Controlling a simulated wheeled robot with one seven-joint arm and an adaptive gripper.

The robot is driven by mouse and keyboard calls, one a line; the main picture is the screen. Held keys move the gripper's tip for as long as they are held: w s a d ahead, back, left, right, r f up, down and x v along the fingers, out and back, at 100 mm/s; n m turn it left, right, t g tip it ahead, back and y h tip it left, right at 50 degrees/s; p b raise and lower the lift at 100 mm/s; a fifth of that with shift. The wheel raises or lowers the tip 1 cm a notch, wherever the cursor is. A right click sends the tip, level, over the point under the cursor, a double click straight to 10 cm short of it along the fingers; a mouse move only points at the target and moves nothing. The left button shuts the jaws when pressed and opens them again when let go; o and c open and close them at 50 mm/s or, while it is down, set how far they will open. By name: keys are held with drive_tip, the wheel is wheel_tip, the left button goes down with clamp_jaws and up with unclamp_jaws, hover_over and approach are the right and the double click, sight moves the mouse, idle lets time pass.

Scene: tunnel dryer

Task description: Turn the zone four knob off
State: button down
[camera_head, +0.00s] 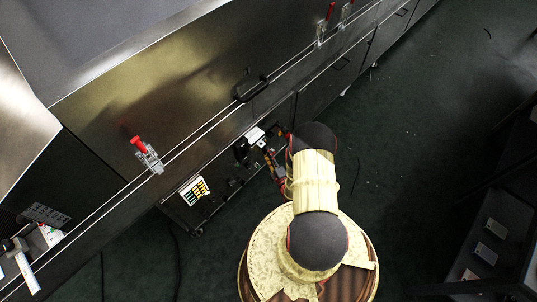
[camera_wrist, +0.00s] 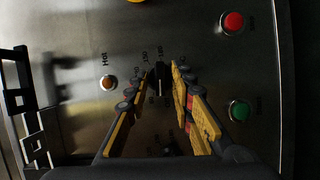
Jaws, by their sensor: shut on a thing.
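In the wrist view a black knob (camera_wrist: 160,82) stands on a metal control panel (camera_wrist: 75,125), with dial markings around it. The zone label is too small to read. The yellow-padded fingers of my gripper (camera_wrist: 162,73) lie on either side of the knob and are shut on it. Part of another dark knob (camera_wrist: 170,148) shows lower down between the fingers.
A red button (camera_wrist: 232,22), a green button (camera_wrist: 239,110) and an orange lamp (camera_wrist: 107,83) marked "Hot" surround the fingers. A red-handled clamp (camera_head: 145,152) and a black handle (camera_head: 251,88) sit on the dryer's side. Dark floor (camera_head: 410,130) is clear on the right.

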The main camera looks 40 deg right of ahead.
drive_tip(key=shift+f+n+t, duration=0.2)
drive_tip(key=shift+n+t, duration=0.3)
drive_tip(key=shift+n, duration=0.9)
drive_tip(key=c, duration=1.9)
unclamp_jaws()
drive_tip(key=v, duration=0.7)
drive_tip(key=shift+s, duration=0.15)
drive_tip(key=shift+a, duration=0.15)
